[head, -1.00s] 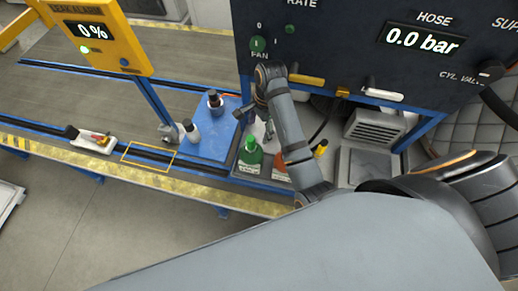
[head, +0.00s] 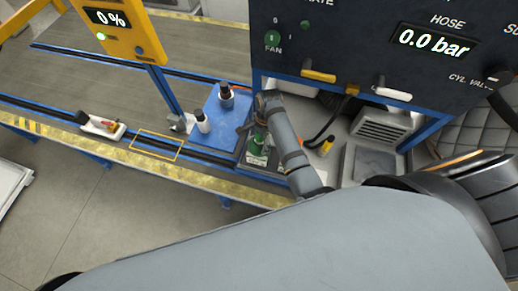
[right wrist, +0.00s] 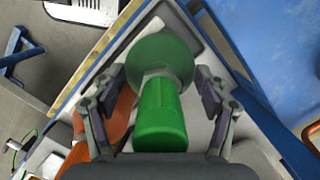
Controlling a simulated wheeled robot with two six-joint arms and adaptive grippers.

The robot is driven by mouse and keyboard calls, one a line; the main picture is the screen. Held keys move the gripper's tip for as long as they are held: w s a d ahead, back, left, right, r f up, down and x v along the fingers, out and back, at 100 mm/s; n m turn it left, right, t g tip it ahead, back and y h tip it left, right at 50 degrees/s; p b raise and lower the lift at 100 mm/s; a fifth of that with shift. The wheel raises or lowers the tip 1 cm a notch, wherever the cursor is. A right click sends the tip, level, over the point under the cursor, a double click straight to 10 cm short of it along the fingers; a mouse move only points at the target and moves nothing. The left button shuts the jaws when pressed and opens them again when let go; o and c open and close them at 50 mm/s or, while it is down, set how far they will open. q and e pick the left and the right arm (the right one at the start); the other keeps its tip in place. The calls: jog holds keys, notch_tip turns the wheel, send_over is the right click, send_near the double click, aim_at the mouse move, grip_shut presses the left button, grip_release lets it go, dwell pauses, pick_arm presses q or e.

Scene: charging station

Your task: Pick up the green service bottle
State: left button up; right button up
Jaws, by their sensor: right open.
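The green service bottle (head: 257,146) stands on the bench under the dark panel, just right of the blue tray, partly hidden by my right arm. In the right wrist view the green bottle (right wrist: 160,113) lies between the two open fingers of my right gripper (right wrist: 160,92), with a gap on each side. In the head view my right gripper (head: 253,127) is at the bottle's upper part, its fingers hard to make out. An orange bottle (right wrist: 116,120) shows beside the green one, partly behind the left finger. My left gripper is not in view.
A blue tray (head: 221,118) with two dark-capped bottles (head: 226,92) stands left of the green bottle. A yellow object (head: 327,145) and a grey vent (head: 380,132) are to the right. The dark panel (head: 340,50) overhangs behind.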

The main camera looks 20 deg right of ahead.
jog(key=shift+d, duration=0.1)
grip_shut()
jog(key=shift+w, duration=0.1)
dwell(0.3)
